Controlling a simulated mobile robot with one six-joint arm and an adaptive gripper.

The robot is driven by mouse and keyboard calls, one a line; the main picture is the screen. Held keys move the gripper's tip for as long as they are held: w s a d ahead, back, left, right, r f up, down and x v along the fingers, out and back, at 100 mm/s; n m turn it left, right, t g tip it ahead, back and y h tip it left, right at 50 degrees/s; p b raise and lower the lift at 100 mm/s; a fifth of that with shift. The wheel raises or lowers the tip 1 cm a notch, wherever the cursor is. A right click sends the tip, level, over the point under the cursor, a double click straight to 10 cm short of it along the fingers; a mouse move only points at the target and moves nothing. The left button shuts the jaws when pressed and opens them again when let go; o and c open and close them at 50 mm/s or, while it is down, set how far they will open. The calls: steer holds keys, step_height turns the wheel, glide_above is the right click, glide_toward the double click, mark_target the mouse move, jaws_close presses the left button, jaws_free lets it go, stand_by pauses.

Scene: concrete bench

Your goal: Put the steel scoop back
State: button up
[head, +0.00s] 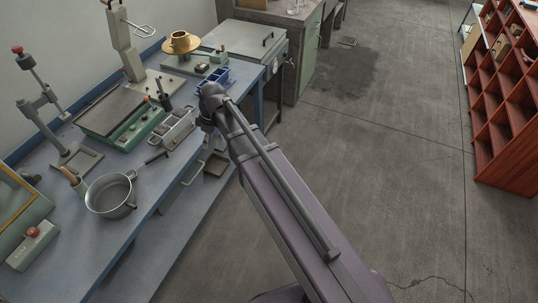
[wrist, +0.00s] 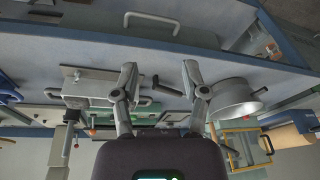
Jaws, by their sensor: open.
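A round steel vessel (head: 110,196) with a long handle ending in a dark grip stands on the blue bench in the head view. It also shows at the right of the wrist view (wrist: 235,105). I cannot tell whether it is the steel scoop, and I make out no other clear scoop. My gripper (wrist: 160,70) is open, with nothing held between its fingers. The dark grip (wrist: 168,89) shows in the gap behind them, apart from them. In the head view my gripper (head: 207,124) is mostly hidden by my arm, at the bench's front edge.
A grey compartmented caddy (head: 177,130) and a blue bin (head: 212,80) stand near the bench's front edge. Red shelving (head: 500,110) stands across the clear floor.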

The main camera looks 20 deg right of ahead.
steer(key=s+d+m+h, duration=0.1)
steer(key=s+d+m, duration=0.5)
steer(key=d, duration=0.3)
steer(key=s+d+m+h, duration=0.1)
steer(key=s+d+m, duration=0.5)
steer(key=d, duration=0.3)
steer(key=shift+f+m+h, duration=0.25)
steer(key=shift+m+h, duration=0.15)
steer(key=shift+m, duration=0.3)
steer(key=shift+s, duration=0.1)
